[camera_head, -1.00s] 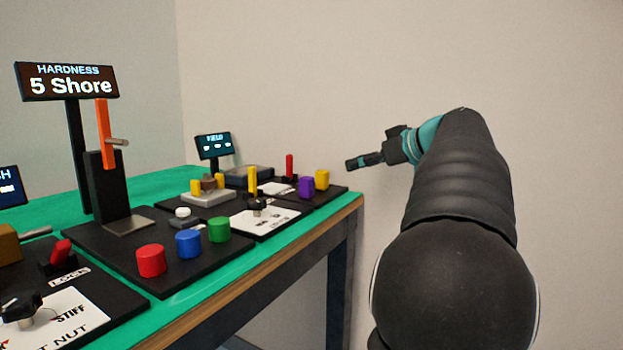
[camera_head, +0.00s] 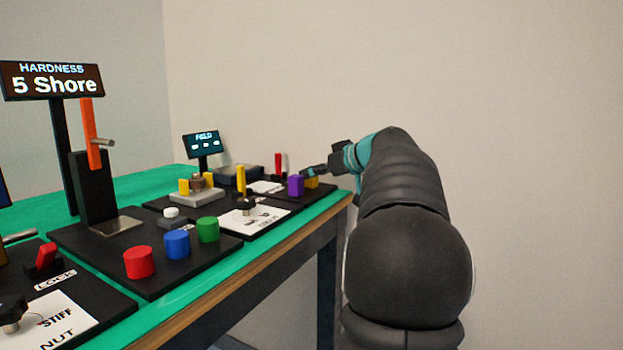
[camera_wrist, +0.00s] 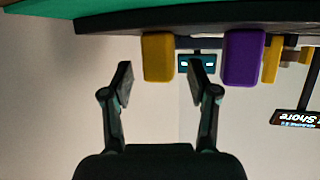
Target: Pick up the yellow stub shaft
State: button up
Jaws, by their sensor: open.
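The yellow stub shaft (camera_head: 312,183) stands at the right end of the far black board, beside a purple block. My gripper (camera_head: 309,172) is at that end of the board, partly in front of the yellow piece. In the wrist view, which is upside down, the yellow stub shaft (camera_wrist: 157,57) shows ahead of my open, empty gripper (camera_wrist: 164,82), in line with the gap between the fingers. The fingers look apart from it.
The purple block (camera_wrist: 243,58) is close beside the yellow piece. A red upright lever (camera_head: 278,164) and a small screen (camera_head: 203,144) are behind. Red (camera_head: 139,262), blue (camera_head: 176,244) and green (camera_head: 208,229) cylinders stand nearer. The table edge (camera_head: 250,283) drops to open room on the right.

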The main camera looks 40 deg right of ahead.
jog(key=shift+x, duration=1)
grip_shut()
jog(key=shift+r, duration=0.1)
